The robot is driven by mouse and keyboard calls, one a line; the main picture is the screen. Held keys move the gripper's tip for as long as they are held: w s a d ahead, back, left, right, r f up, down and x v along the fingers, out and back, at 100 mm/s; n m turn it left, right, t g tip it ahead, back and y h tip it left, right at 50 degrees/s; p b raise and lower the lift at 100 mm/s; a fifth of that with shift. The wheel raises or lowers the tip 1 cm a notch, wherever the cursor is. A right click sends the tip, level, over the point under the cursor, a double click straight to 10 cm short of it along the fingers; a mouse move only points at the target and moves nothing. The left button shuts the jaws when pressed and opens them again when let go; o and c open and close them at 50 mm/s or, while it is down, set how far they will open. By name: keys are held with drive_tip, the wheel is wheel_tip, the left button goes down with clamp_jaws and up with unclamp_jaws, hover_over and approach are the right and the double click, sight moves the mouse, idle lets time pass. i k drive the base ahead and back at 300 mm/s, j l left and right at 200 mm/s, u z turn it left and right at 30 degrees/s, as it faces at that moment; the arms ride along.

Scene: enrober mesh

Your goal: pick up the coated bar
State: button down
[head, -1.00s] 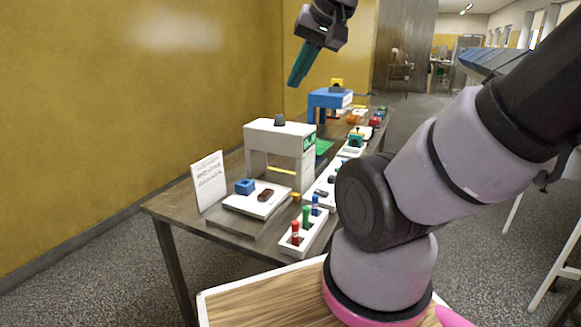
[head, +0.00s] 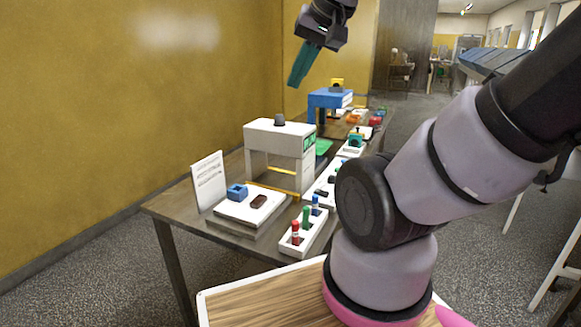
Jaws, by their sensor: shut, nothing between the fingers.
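The coated bar, a small dark brown block (head: 259,201), lies on a white flat bed (head: 230,208) at the near end of the table, in front of a white arch-shaped machine (head: 257,133). A blue block (head: 237,191) with a recess in its top sits on the same bed, just left of the bar. My gripper (head: 294,80) hangs high above the table, well above and behind the bar in the picture. Its teal fingers point down and are shut with nothing in them.
A white rack (head: 288,244) with red, green and blue marker-like sticks stands right of the bed. A white sign (head: 208,181) stands to its left. A blue arch (head: 331,97) and small items fill the table's far end. My arm hides part of the right side.

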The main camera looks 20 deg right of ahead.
sight(258, 202)
drive_tip(key=l+u, duration=0.1)
drive_tip(key=l, duration=0.4)
drive_tip(key=k+l+u, duration=0.1)
drive_tip(key=l, duration=0.35)
drive_tip(key=k+l+u, duration=0.1)
drive_tip(key=l, duration=0.35)
drive_tip(key=k+l+u, duration=0.1)
drive_tip(key=l, duration=0.4)
